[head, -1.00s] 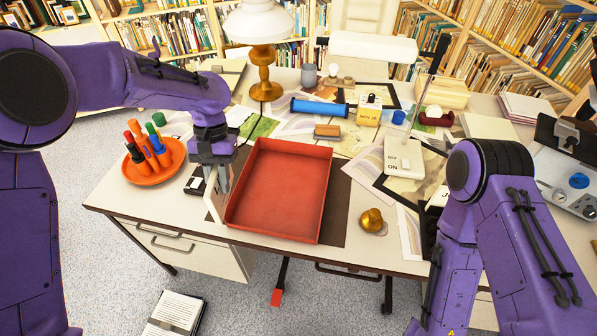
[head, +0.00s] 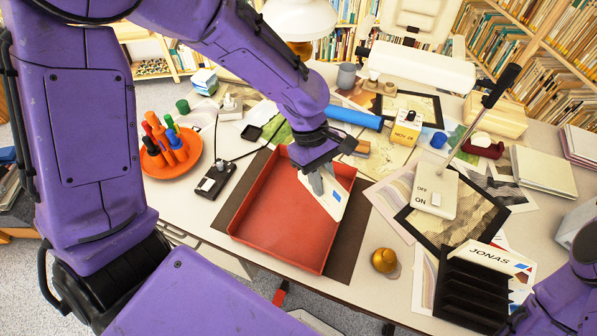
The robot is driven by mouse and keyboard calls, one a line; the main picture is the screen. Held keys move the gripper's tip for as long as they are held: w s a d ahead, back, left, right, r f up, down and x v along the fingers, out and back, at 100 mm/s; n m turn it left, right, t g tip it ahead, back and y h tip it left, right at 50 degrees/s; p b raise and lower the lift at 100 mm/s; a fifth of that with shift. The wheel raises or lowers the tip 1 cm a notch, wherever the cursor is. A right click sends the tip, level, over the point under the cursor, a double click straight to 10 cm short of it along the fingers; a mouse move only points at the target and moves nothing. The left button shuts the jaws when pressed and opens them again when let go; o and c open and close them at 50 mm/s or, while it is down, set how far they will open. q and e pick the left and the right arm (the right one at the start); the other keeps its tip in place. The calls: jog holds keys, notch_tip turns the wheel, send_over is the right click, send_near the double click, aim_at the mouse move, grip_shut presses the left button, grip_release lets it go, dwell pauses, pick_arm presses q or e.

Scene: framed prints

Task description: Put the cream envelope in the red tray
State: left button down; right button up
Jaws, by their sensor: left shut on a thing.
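The red tray (head: 281,238) is an open, shallow box on a dark mat near the front of the desk. My left gripper (head: 318,186) is over the tray's right part, pointing down, shut on a pale envelope (head: 331,200).
An orange dish of markers (head: 170,160) and a black device (head: 213,180) stand left of the tray. A brass bell (head: 384,260), a lever switch box (head: 435,193) and a black rack with a JONAS envelope (head: 487,262) are to the right. A blue roll (head: 354,117) lies behind.

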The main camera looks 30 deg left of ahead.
pick_arm(q)
jog(key=s+n+t, duration=0.2)
jog(key=s+n, duration=0.1)
jog(key=n, duration=0.2)
jog(key=n+p, duration=0.1)
send_over(306, 190)
jog(key=shift+f, duration=6.3)
jog(key=shift+s+f, duration=0.1)
jog(key=c, duration=1)
grip_release()
jog(key=v, duration=1.2)
jog(key=shift+s, duration=0.2)
